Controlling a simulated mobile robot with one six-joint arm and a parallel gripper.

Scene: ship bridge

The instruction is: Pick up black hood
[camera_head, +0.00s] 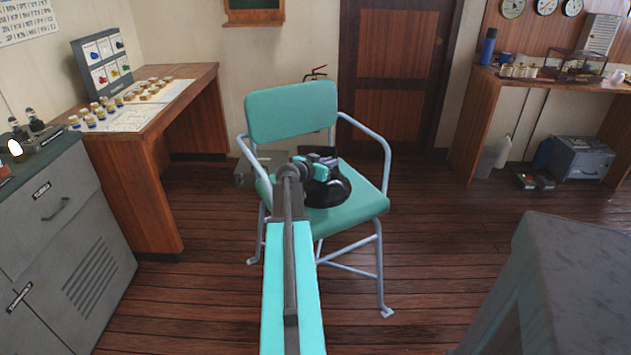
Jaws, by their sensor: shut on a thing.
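The black hood (332,193) is a rounded black thing on the green seat of the chair (362,187), right of the seat's middle. My gripper (328,166) is at its upper side, at the end of my turquoise arm, and is shut on it. My wrist and arm hide part of the hood's left side. The hood appears to be at seat height; I cannot tell whether it touches the seat.
The chair has grey tube armrests and legs. A wooden desk (172,120) with several small pieces stands left, beside a grey cabinet (62,235). A wooden counter (478,105) is at the back right. A grey block (570,265) fills the right foreground.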

